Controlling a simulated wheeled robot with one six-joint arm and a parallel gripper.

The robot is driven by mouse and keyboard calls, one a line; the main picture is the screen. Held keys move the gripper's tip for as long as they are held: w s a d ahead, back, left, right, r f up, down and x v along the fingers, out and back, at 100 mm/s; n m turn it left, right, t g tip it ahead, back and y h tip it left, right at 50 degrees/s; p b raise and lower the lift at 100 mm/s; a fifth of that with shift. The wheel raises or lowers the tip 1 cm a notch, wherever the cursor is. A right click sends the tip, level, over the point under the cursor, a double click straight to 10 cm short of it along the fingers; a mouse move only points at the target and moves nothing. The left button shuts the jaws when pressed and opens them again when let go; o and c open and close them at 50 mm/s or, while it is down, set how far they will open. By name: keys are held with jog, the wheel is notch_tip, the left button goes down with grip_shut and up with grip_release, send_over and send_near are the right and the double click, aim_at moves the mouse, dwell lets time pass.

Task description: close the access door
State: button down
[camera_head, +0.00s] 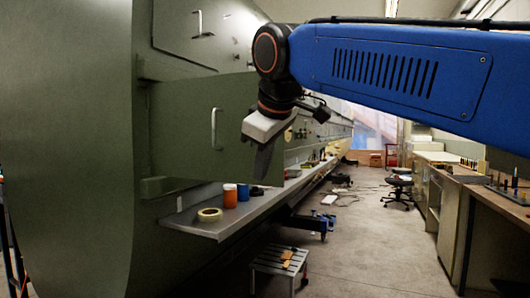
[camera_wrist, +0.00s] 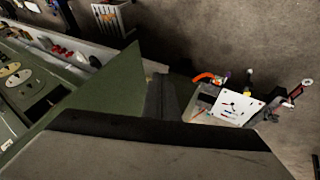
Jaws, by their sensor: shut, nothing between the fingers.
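The access door (camera_head: 185,125) is a flat green panel with a pale bar handle (camera_head: 213,129). It stands open, swung out from the green fuselage side (camera_head: 75,150). My gripper (camera_head: 264,163) points down in front of the door's right, outer part in the head view. Its fingers are shut and empty. Whether they touch the door cannot be told. In the wrist view a green panel (camera_wrist: 112,92), likely the door, lies just left of the gripper fingers (camera_wrist: 160,97). The gripper body hides the lower part of that view.
A grey shelf (camera_head: 215,228) below the door holds a tape roll (camera_head: 209,214), an orange jar (camera_head: 230,196) and a blue jar (camera_head: 243,192). A second handled panel (camera_head: 180,35) is above. A step stool (camera_head: 280,262) stands below. The aisle floor is largely clear; a workbench (camera_head: 470,178) lines the right.

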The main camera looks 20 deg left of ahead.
aim_at(263, 185)
jog(key=shift+w+a+f, duration=0.1)
jog(key=shift+w+f, duration=0.15)
jog(key=shift+w, duration=0.55)
jog(key=shift+w+a+f, duration=0.1)
jog(key=shift+w+f, duration=0.1)
jog(key=shift+w, duration=0.6)
jog(key=shift+w+f, duration=0.25)
jog(key=shift+w, duration=0.55)
